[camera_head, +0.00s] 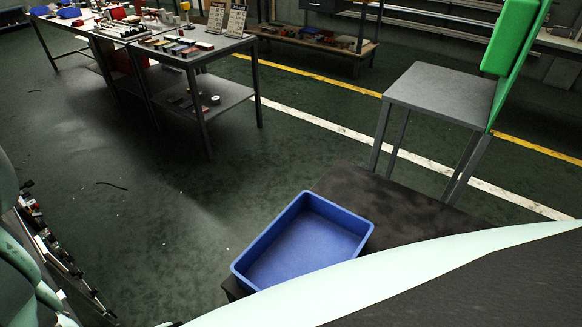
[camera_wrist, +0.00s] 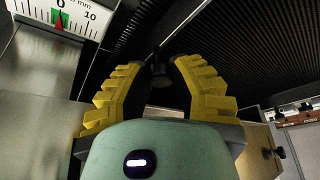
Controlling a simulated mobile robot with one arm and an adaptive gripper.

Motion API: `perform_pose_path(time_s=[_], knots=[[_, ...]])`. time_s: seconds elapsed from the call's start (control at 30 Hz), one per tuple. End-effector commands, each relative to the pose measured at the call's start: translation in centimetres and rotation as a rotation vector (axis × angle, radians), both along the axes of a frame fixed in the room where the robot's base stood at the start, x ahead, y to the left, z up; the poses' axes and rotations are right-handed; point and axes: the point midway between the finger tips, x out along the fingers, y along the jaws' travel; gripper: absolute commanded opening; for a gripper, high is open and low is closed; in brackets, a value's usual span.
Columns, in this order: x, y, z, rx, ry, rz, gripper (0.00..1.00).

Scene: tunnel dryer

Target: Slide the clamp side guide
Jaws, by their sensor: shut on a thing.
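In the wrist view, my gripper (camera_wrist: 160,62) has yellow ribbed fingers that point away from the camera. They close from both sides on a small dark knob (camera_wrist: 160,80), most likely the clamp of the side guide. The knob is in shadow, and its contact with the fingertips is hard to make out. A dark rail (camera_wrist: 118,28) runs just left of the fingertips; I cannot tell whether it is the side guide. A white millimetre scale (camera_wrist: 85,22) is at the top left, with its red pointer at about 0. My gripper is not visible in the head view.
A black ribbed surface (camera_wrist: 240,50) lies to the right in the wrist view, beside a metal panel (camera_wrist: 45,95) on the left. In the head view, an empty blue bin (camera_head: 303,245) sits on a dark surface. Worktables (camera_head: 222,46) stand behind; open floor (camera_head: 150,200) lies between.

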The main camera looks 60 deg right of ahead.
Motion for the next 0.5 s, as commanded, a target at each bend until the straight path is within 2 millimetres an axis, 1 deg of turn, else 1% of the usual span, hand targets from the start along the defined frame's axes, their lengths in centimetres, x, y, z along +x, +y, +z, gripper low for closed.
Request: perform_pose_path(time_s=[0.07, 0.23, 0.47, 0.5], knots=[[-0.02, 0.02, -0.14, 0.0, 0.001, -0.001, 0.0], [0.0, 0.82, -0.26, 0.001, 0.001, 0.001, 0.0], [-0.01, 0.74, -0.12, -0.002, 0.002, -0.001, 0.0], [-0.01, 0.73, -0.12, -0.002, 0.002, -0.001, 0.28]])
